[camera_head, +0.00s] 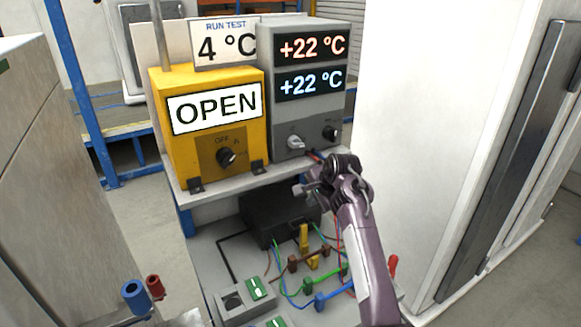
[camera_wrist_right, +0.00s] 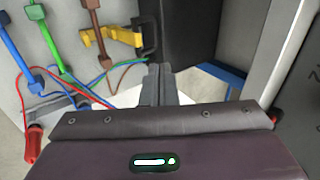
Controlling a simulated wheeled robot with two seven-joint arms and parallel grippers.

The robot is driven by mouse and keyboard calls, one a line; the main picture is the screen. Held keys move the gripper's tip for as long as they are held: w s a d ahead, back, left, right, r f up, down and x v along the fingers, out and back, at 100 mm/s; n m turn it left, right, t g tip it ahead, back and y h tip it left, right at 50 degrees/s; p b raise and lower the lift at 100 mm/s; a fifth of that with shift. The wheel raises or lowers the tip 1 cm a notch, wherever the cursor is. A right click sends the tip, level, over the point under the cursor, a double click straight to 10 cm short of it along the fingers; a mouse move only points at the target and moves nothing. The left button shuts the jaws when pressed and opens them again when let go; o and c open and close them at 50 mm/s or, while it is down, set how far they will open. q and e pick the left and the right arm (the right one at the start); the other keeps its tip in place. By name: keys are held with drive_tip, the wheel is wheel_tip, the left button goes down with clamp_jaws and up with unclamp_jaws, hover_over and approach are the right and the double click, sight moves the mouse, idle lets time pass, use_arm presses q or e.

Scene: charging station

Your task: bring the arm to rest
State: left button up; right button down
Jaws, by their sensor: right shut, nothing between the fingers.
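My right arm (camera_head: 362,240) reaches up from the bottom right in the head view. My right gripper (camera_head: 308,188) is in front of the grey control box (camera_head: 312,100), near its lower edge and above the black box (camera_head: 277,215). In the right wrist view the two dark fingers of my right gripper (camera_wrist_right: 159,84) are together with nothing between them. I see no contact with the boxes, though the exact gap is hard to tell. My left gripper does not show.
A yellow box (camera_head: 210,125) reading OPEN stands on the shelf. Below, coloured cables and connectors (camera_head: 310,262) lie around the black box. A large white cabinet (camera_head: 430,130) stands close to the right of my arm. Blue and red cylinders (camera_head: 134,296) stand at lower left.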

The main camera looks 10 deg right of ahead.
drive_tip(key=s+d+f+n+g+h, duration=0.1)
drive_tip(key=s+d+f+n, duration=0.3)
drive_tip(key=s, duration=0.5)
drive_tip(key=s+d+f+n+h, duration=0.1)
drive_tip(key=s+f+n, duration=0.1)
drive_tip(key=s+f, duration=0.6)
drive_tip(key=s+a+r+n+g, duration=0.15)
drive_tip(key=s+n, duration=0.35)
drive_tip(key=s, duration=0.7)
drive_tip(key=s+a+r+n, duration=0.2)
drive_tip(key=s+n, duration=0.3)
drive_tip(key=s, duration=0.7)
wheel_tip(320, 180, down, 31)
drive_tip(key=s+g+b, duration=0.1)
drive_tip(key=s+g, duration=0.1)
drive_tip(key=s+d+f, duration=0.2)
drive_tip(key=s+f, duration=0.7)
drive_tip(key=s+d+f+b, duration=0.1)
drive_tip(key=s+f, duration=0.9)
drive_tip(key=shift+s+d+f+g, duration=0.25)
drive_tip(key=shift+d+f+g, duration=0.1)
drive_tip(key=shift+g, duration=0.1)
